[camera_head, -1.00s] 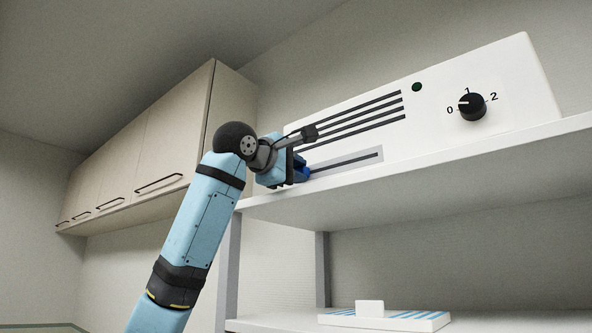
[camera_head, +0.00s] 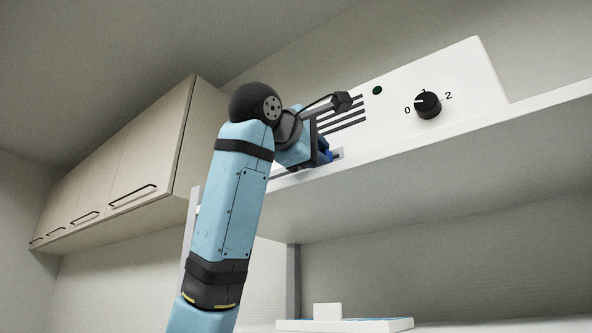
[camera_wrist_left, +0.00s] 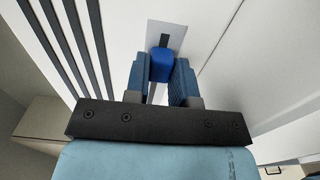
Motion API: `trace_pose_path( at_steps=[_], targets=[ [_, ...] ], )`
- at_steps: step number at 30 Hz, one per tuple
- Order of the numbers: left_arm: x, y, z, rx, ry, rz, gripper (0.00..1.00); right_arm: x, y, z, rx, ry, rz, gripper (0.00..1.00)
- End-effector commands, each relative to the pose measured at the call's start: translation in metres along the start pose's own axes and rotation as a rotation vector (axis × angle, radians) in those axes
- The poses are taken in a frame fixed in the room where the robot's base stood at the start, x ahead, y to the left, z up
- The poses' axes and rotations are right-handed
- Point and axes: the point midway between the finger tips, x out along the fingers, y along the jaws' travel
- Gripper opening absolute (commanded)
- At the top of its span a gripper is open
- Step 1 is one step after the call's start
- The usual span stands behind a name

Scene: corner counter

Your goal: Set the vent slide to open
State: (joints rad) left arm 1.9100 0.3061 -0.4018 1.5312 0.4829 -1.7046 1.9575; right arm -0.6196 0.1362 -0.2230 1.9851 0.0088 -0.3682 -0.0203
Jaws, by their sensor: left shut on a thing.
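The vent slide's blue knob (camera_head: 326,150) is on the front of the white panel unit, mostly covered by my gripper in the head view. In the left wrist view the blue knob (camera_wrist_left: 162,64) sits between the fingertips of my left gripper (camera_wrist_left: 161,70), which is shut on it. In the head view my left gripper (camera_head: 321,154) is close against the panel. The slide's grey plate (camera_wrist_left: 178,32) shows a short piece of dark slot beyond the knob. Its other part is hidden behind the gripper. My right gripper is not in view.
The white unit (camera_head: 455,75) stands on a shelf (camera_head: 450,125) and bears a black dial (camera_head: 428,105) and dark vent slits (camera_head: 345,117). Wall cupboards (camera_head: 150,155) are at left. A white box-like item (camera_head: 345,325) is on the lower shelf. Space in front of the panel's right side is clear.

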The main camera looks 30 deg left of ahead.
Motion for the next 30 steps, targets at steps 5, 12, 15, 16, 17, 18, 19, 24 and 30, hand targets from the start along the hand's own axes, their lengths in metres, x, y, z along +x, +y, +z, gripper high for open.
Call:
trace_pose_path(
  at_steps=[5, 12, 15, 16, 17, 18, 19, 24, 30],
  targets=[
    [0.0, -0.001, 0.019, 0.004, -0.002, 0.0, 0.0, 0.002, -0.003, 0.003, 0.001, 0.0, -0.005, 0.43],
    [0.0, 0.0, 0.023, 0.003, 0.0, -0.001, 0.0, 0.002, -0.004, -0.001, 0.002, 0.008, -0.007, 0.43],
    [0.0, 0.0, 0.023, 0.003, 0.0, -0.001, 0.0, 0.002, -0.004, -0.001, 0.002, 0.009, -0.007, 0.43],
    [0.0, 0.0, 0.023, 0.003, 0.0, -0.001, 0.0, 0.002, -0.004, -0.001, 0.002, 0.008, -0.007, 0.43],
    [0.0, 0.0, 0.023, 0.003, 0.0, -0.001, 0.0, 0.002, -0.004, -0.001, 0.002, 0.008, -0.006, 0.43],
    [0.0, 0.0, 0.023, 0.003, 0.0, -0.001, 0.28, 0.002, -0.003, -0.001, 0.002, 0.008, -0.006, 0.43],
    [0.0, 0.0, 0.023, 0.003, 0.0, -0.001, 0.35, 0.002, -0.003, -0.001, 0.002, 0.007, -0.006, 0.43],
    [0.0, 0.0, 0.022, 0.003, 0.0, 0.0, 0.49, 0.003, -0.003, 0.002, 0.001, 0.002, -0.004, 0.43],
    [-0.002, 0.001, 0.022, 0.002, 0.0, 0.002, 0.49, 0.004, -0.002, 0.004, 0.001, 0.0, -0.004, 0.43]
  ],
)
